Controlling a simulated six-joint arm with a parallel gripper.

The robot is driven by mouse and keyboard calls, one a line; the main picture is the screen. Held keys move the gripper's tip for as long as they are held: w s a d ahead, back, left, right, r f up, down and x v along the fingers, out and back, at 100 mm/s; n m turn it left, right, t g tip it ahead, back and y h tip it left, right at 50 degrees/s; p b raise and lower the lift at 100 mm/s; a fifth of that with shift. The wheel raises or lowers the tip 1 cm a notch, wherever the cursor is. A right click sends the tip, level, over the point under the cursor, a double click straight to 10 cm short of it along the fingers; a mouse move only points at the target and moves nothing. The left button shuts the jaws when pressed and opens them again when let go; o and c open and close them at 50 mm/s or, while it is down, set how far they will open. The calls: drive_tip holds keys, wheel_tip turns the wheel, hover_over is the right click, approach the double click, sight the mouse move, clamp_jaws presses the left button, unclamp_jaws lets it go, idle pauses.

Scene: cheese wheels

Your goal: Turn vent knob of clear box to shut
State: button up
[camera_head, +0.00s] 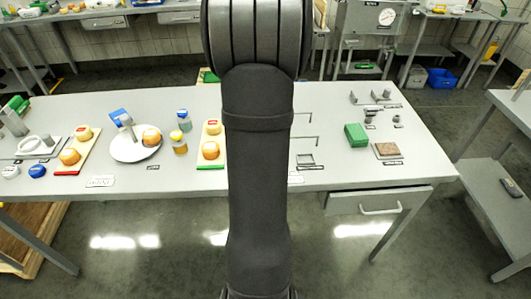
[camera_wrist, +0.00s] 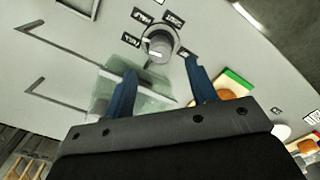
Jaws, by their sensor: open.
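In the wrist view a round grey knob (camera_wrist: 158,46) with a pale pointer line stands inside a ring. The clear box (camera_wrist: 150,88), greenish and see-through, shows just below the knob and between and behind my fingers. My gripper (camera_wrist: 160,66) is open, its two blue fingers apart, with the knob a little beyond the fingertips and nothing between them. I cannot tell whether a fingertip touches the box. In the head view my arm hides the box, the knob and my gripper.
Thin L-shaped rods (camera_wrist: 72,96) lie left of the box in the wrist view. A board with a green edge (camera_head: 210,167) and cheese wheels (camera_head: 211,150) is left of my arm. A green box (camera_head: 356,135) stands at right. Bare grey table (camera_head: 420,150) lies beyond it.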

wheel_tip(320, 180, down, 7)
drive_tip(key=shift+f, duration=0.1)
idle(0.3)
drive_tip(key=c, duration=1)
